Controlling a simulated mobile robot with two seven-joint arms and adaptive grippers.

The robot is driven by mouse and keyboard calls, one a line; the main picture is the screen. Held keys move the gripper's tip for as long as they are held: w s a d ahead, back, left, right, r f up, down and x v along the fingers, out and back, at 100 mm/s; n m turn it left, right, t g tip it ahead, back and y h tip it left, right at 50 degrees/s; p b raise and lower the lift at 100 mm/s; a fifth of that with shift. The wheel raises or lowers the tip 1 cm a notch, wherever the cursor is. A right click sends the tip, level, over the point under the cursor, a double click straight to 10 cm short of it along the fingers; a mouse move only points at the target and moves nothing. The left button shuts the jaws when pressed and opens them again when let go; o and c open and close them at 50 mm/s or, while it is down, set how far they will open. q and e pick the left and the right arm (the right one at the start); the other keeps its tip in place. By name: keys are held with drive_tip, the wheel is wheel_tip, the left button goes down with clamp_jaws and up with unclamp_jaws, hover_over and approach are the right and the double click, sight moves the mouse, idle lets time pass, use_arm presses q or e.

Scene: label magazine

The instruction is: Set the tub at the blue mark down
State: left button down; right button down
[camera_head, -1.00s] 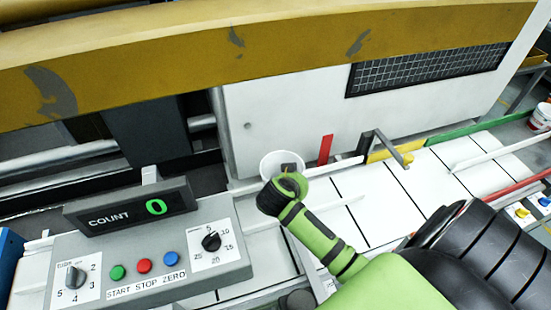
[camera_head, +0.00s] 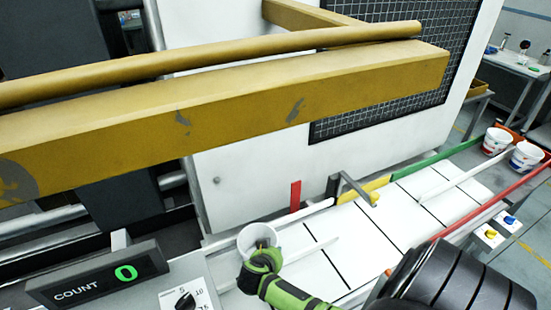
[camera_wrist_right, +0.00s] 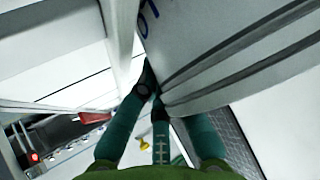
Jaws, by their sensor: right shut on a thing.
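A white tub (camera_head: 258,239) is in my right gripper (camera_head: 262,262), over the near left part of the white conveyor. In the right wrist view the tub (camera_wrist_right: 225,50) fills the upper right, with ribs and some blue print on its wall. My right gripper's teal fingers (camera_wrist_right: 152,88) are shut at the tub's wall. Whether the tub touches the surface below, I cannot tell. I see no blue mark on the lane. A red mark (camera_head: 295,196), a yellow strip (camera_head: 362,191) and a green strip (camera_head: 428,158) line the far edge. My left gripper is out of view.
A control panel with a counter (camera_head: 98,280) reading 0 stands at lower left. A grey bracket (camera_head: 358,188) juts over the lane near the yellow strip. A yellow beam (camera_head: 220,100) crosses above. The lane right of the tub is largely clear; two tubs (camera_head: 510,148) stand far right.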

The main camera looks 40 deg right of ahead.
drive_tip(key=c, duration=1.7)
unclamp_jaws()
drive_tip(key=shift+b+v, duration=0.55)
drive_tip(key=shift+v, duration=3.25)
